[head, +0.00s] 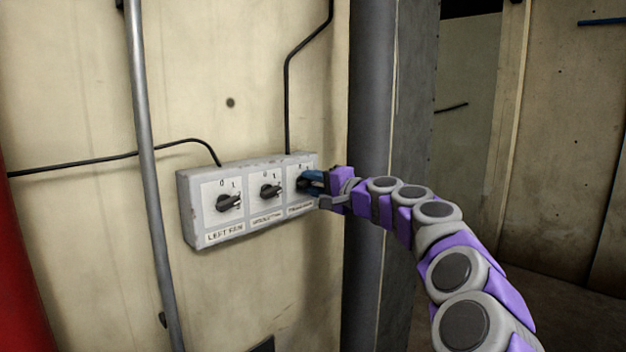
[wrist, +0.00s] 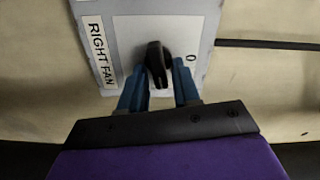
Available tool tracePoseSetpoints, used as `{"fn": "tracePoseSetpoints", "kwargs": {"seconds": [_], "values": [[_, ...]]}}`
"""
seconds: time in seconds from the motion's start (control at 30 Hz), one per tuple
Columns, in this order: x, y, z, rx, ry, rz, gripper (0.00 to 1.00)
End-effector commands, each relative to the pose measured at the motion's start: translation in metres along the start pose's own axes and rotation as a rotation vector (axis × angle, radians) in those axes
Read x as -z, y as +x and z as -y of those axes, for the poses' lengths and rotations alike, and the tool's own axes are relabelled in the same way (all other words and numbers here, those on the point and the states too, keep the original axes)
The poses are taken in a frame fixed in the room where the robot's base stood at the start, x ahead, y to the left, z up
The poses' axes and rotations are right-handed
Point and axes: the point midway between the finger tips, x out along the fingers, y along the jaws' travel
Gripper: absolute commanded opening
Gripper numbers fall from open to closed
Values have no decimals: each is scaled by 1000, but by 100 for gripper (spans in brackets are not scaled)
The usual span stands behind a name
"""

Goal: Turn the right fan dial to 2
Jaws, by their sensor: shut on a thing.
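The grey control box (head: 188,214) hangs on the wall with three black dials in a row. The right fan dial (head: 302,184) is the rightmost one and is mostly hidden by my gripper (head: 310,180) in the head view. In the wrist view the black dial (wrist: 156,62) stands beside a "RIGHT FAN" label (wrist: 102,55) and a "0" mark. The blue fingers of my gripper (wrist: 161,92) lie on both sides of the dial and are shut on it. The "1" and "2" marks of this dial cannot be read.
The left fan dial (head: 229,202) and a middle dial (head: 270,190) sit left of the right one on the same box. A grey vertical pipe (head: 150,170) runs left of the box and a dark column (head: 368,90) stands right of it. Black cables run along the wall.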

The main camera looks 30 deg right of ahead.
Motion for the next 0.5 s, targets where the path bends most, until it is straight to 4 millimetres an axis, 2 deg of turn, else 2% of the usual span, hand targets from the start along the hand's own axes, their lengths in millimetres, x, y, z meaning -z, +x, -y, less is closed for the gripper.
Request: {"fn": "tracePoseSetpoints", "kwargs": {"seconds": [0.47,0.5], "values": [[0,0,-2,-3,12,-1,1],[0,0,-2,-3,12,0,35]]}}
